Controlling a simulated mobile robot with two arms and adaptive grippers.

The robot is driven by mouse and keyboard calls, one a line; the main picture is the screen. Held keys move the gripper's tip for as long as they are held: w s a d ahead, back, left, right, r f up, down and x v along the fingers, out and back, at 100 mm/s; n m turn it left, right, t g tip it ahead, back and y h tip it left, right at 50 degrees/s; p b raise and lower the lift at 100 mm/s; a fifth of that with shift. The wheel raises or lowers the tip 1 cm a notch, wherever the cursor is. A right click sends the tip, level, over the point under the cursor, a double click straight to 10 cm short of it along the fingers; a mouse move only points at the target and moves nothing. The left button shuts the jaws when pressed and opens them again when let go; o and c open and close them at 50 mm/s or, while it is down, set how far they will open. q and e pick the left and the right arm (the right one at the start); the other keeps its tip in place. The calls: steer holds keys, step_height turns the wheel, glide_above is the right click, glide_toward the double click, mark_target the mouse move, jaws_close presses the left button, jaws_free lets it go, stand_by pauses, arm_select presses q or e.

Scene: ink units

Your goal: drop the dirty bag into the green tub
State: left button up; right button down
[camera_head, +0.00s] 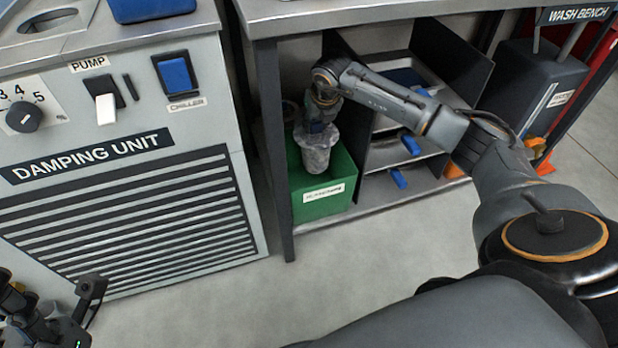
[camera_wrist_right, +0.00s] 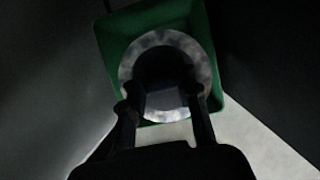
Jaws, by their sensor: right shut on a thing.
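The dirty bag (camera_head: 317,152) is a grey, mottled bag hanging from my right gripper (camera_head: 318,126) in the head view. The green tub (camera_head: 322,205) stands on the low shelf under the bench, with a white label on its front.
The damping unit (camera_head: 120,170) stands left of the bench leg (camera_head: 272,150). Right of the tub is a rack with grey trays (camera_head: 405,155) and blue handles. A dark wash bench container (camera_head: 530,85) is farther right. The floor (camera_head: 370,255) in front is clear.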

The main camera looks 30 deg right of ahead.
steer(key=shift+f, duration=0.1)
steer(key=c, duration=0.9)
jaws_free()
steer(key=v, duration=0.7)
steer(key=shift+r, duration=0.25)
steer(key=shift+s, duration=0.2)
